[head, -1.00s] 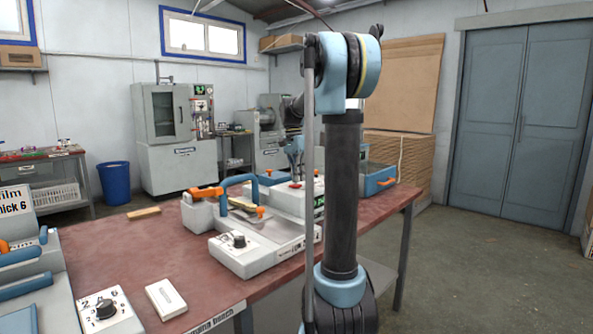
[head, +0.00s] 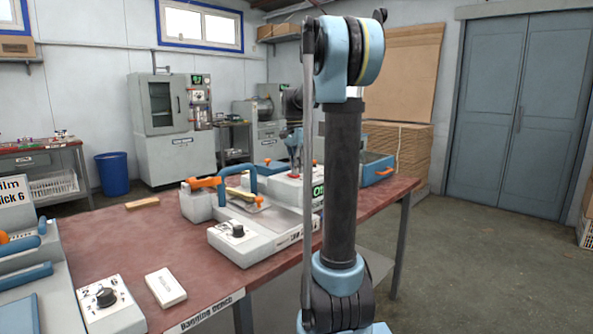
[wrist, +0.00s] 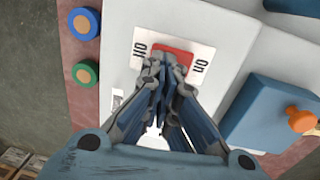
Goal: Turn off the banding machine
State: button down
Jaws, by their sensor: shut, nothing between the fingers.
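The banding machine (head: 285,188) is a pale machine on the red bench, partly hidden behind my arm. It has a green-lit display (head: 318,193), mostly covered by my arm. In the wrist view its red rocker switch (wrist: 172,52) sits on a white plate, with "Off" on the left and "On" on the right. My gripper (wrist: 164,80) is shut and empty, with its fingertips at the near edge of the switch. They cover part of it, so contact and the switch's tilt cannot be told. My gripper also shows in the head view (head: 296,158), just above the machine.
A machine with a black knob (head: 238,231) and a blue handle (head: 237,180) stands nearer on the bench (head: 130,240). A blue block with an orange knob (wrist: 300,119) lies right of the switch. Blue and green discs (wrist: 84,24) lie left.

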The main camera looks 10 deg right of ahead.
jog(key=shift+w+a, duration=0.4)
jog(key=shift+w, duration=0.2)
jog(key=shift+r, duration=0.15)
notch_tip(320, 180, up, 14)
jog(key=w+a, duration=0.1)
jog(key=w, duration=0.1)
jog(key=shift+a+f, duration=0.15)
jog(key=shift+f, duration=0.1)
jog(key=shift+s, duration=0.1)
jog(key=shift+s+d+r+g, duration=0.25)
jog(key=shift+s+d+g, duration=0.05)
jog(key=shift+s+d, duration=0.2)
jog(key=f, duration=0.4)
jog(key=s+f, duration=0.1)
jog(key=f, duration=0.4)
jog(key=d+f, duration=0.1)
jog(key=f, duration=0.4)
jog(key=shift+s, duration=0.4)
